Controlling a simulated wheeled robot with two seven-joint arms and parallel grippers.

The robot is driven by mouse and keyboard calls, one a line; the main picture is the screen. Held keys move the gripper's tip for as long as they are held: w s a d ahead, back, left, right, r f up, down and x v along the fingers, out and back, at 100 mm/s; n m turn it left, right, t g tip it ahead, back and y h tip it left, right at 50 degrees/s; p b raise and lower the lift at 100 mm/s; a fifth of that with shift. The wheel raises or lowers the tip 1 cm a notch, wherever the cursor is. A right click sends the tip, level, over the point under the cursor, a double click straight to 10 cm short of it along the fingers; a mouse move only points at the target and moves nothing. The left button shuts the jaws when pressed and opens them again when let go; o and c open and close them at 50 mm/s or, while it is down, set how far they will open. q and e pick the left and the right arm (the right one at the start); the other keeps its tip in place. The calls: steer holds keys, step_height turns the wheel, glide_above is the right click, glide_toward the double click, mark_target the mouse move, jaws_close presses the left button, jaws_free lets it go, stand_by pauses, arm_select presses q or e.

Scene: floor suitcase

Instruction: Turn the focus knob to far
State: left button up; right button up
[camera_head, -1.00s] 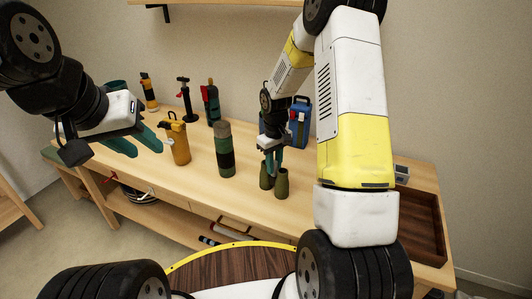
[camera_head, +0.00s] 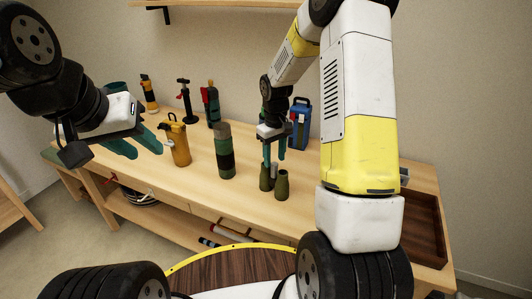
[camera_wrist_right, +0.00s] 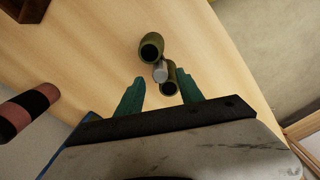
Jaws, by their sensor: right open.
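Olive-green binoculars (camera_head: 281,186) stand upright on the workbench. In the right wrist view, I look down on their two dark-ended barrels (camera_wrist_right: 151,47), with the grey focus knob (camera_wrist_right: 160,71) between them. My right gripper (camera_head: 274,157) is open just above the binoculars, its teal fingers pointing down. In the right wrist view its fingertips (camera_wrist_right: 161,84) are apart, on either side of the knob and the nearer barrel. I cannot tell whether they touch anything. The knob's setting is not readable. My left gripper (camera_head: 138,145) is open and empty at the left, above the bench.
A green and black cylinder (camera_head: 224,151) and a yellow canister (camera_head: 179,142) stand left of the binoculars. A blue container (camera_head: 302,125) is behind my right gripper. A dark wooden tray (camera_head: 425,230) is at the right end. The bench front beside the binoculars is clear.

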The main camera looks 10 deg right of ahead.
mark_target(274, 163)
steer(key=shift+r, duration=1.8)
steer(key=shift+r, duration=0.2)
steer(key=s+r+m+t, duration=0.1)
steer(key=s+r+t, duration=0.1)
steer(key=s+r, duration=0.45)
steer(key=s+r+m+t, duration=0.1)
steer(key=s+r, duration=0.3)
steer(key=r, duration=0.5)
steer(key=s+a+r+m+t+y, duration=0.1)
steer(key=s+r, duration=0.1)
steer(key=s, duration=0.5)
steer(key=s+a+r+m+t+y, duration=0.1)
steer(key=s+r+t, duration=0.1)
steer(key=s, duration=0.5)
steer(key=shift+r, duration=0.65)
